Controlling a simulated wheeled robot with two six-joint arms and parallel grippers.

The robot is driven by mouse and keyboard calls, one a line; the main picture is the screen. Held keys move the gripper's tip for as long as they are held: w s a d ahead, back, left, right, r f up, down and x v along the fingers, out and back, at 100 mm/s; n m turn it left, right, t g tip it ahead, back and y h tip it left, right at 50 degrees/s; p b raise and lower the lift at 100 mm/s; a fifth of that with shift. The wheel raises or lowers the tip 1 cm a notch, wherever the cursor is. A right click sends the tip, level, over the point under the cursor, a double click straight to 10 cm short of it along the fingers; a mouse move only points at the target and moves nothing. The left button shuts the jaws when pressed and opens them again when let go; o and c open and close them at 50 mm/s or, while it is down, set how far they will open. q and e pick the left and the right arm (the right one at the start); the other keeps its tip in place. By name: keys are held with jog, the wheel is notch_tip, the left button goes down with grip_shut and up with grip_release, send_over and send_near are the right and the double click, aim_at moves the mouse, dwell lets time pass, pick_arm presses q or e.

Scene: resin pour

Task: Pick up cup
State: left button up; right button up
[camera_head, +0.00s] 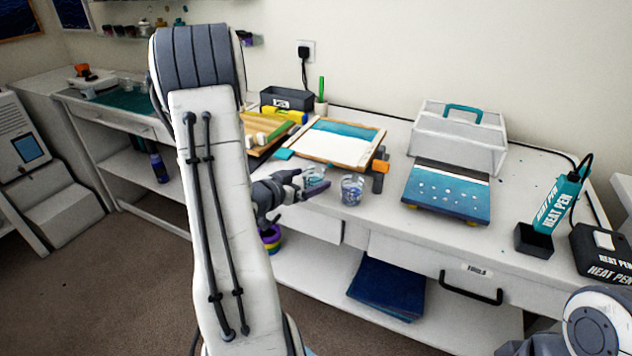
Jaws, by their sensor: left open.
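A clear cup (352,190) with bluish contents stands upright near the front edge of the white workbench (385,222). A second clear cup (315,174) stands just left of it, partly hidden by my left gripper. My left gripper (311,182) is open, its dark fingers pointing right at the second cup. Whether the fingers touch that cup or reach around it, I cannot tell. The first cup is apart from the fingertips, to their right. Only a part of my right arm shows in the lower right corner; its gripper is out of view.
Behind the cups lies a wooden-framed teal and white panel (335,141). An orange clamp (380,170) stands close right of the first cup. A blue panel (447,192), a white case (458,138) and a heat pen (558,200) are farther right. A drawer handle (470,289) juts out below.

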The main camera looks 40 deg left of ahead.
aim_at(319, 171)
pick_arm(q)
jog(key=shift+p+x, duration=0.3)
jog(key=shift+x, duration=2.5)
jog(key=c, duration=1.4)
jog(key=shift+r, duration=0.65)
jog(key=s+p, duration=0.7)
jog(key=s, duration=1.1)
jog(key=shift+d+p, duration=0.35)
jog(key=shift+d, duration=0.05)
